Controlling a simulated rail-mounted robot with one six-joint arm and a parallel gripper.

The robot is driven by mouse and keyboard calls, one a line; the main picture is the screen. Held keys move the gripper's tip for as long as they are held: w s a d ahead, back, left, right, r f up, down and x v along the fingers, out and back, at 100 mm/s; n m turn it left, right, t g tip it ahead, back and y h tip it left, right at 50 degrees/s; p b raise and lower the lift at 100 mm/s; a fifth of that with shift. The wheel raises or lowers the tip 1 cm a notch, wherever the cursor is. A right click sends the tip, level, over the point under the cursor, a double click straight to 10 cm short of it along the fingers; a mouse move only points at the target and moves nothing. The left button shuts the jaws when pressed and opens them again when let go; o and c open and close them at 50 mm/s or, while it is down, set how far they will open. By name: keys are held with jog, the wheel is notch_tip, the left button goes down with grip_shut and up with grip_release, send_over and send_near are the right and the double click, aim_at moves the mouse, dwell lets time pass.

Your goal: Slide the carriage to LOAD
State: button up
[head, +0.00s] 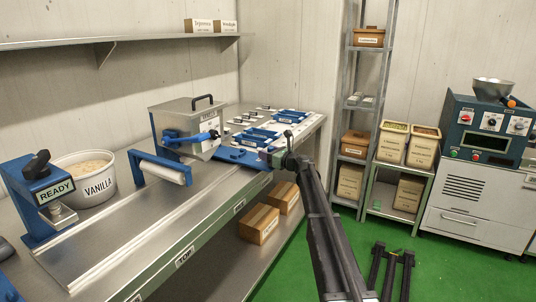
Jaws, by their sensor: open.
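A steel box (186,124) with a black top handle and a blue front lever stands on the steel bench (128,225). In front of it is a blue frame (150,162) holding a white roller (168,177). I cannot tell for sure which of these is the carriage. Pale straight rails (105,257) run along the bench top. Small labels (184,257) line its front edge; I cannot make out LOAD on any. My dark arm rises at centre right.
A VANILLA tub (84,184) and a blue READY stand (45,182) are at the left. Blue trays (262,133) fill the bench's far end. Boxes (259,222) lie on its lower shelf. Shelving (343,120) and a machine (480,185) stand at the right.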

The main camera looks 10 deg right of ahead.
jog(key=v, duration=1)
jog(key=shift+s+d, duration=0.3)
jog(key=s+a+f+n+g+h, duration=0.25)
jog(key=s+f+n+g, duration=0.2)
jog(key=s+n, duration=0.4)
jog(key=s+a+f+n+g+h, duration=0.1)
jog(key=s+a+f+n+g, duration=0.3)
jog(key=s+n, duration=0.45)
jog(key=s+a+f+n+g+h, duration=0.25)
jog(key=s+f+n, duration=0.35)
jog(key=s, duration=0.5)
jog(key=s+a+f+n+g+h, duration=0.1)
jog(key=s+n+g+h, duration=0.1)
jog(key=s, duration=0.6)
jog(key=s+f+n+g+h, duration=0.1)
jog(key=s+f+n+h, duration=0.15)
jog(key=s, duration=0.65)
notch_tip(320, 180, up, 15)
jog(key=a+p, duration=0.2)
jog(key=p, duration=1.1)
jog(key=shift+a+f+n+p, duration=0.2)
jog(key=shift+n+p, duration=0.2)
jog(key=shift+n, duration=0.05)
